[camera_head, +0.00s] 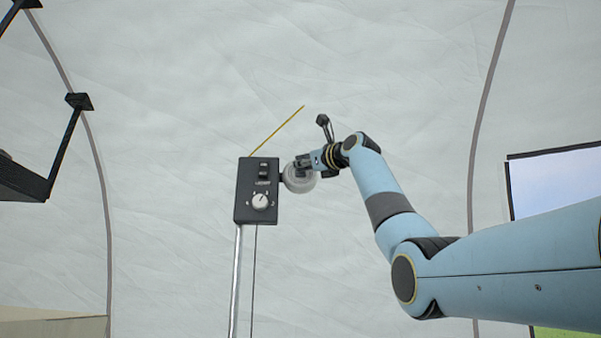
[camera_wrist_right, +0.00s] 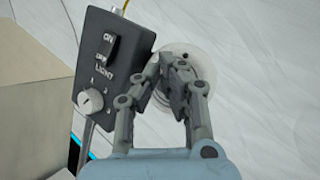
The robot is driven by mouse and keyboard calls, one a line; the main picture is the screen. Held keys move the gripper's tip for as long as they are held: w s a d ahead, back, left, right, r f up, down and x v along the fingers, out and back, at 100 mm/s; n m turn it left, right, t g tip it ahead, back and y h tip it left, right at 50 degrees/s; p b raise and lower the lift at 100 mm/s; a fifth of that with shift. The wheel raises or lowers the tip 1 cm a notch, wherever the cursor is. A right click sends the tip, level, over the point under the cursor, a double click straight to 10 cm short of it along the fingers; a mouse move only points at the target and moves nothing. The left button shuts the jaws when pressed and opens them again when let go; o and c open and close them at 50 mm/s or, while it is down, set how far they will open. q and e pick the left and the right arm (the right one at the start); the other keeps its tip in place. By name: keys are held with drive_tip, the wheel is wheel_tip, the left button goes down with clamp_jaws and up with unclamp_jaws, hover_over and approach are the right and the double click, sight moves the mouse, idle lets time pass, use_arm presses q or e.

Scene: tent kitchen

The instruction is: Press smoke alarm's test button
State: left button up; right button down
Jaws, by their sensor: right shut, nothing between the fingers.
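The smoke alarm (camera_head: 299,184) is a round whitish disc just right of a dark control box. In the right wrist view the alarm (camera_wrist_right: 205,62) lies behind my fingers, which cover its left and middle part. Its test button cannot be made out. My right gripper (camera_head: 302,163) is shut and empty, with its fingertips in front of the alarm. In the right wrist view the fingertips (camera_wrist_right: 170,62) are together over the alarm's left side; I cannot tell whether they touch it. My left gripper is not in view.
The dark box (camera_head: 242,205) has a switch and a knob, labelled LIGHT in the wrist view, and stands close left of my fingers on a metal pole (camera_head: 235,280). A yellow rod (camera_head: 277,130) rises behind it. A black shelf frame (camera_head: 22,182) is at far left.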

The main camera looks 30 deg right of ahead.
drive_tip(key=shift+w+d, duration=0.15)
drive_tip(key=shift+w, duration=0.1)
idle(0.3)
drive_tip(key=shift+s, duration=0.1)
drive_tip(key=shift+s+a+b, duration=0.5)
drive_tip(key=shift+s+b, duration=0.15)
drive_tip(key=shift+b, duration=0.35)
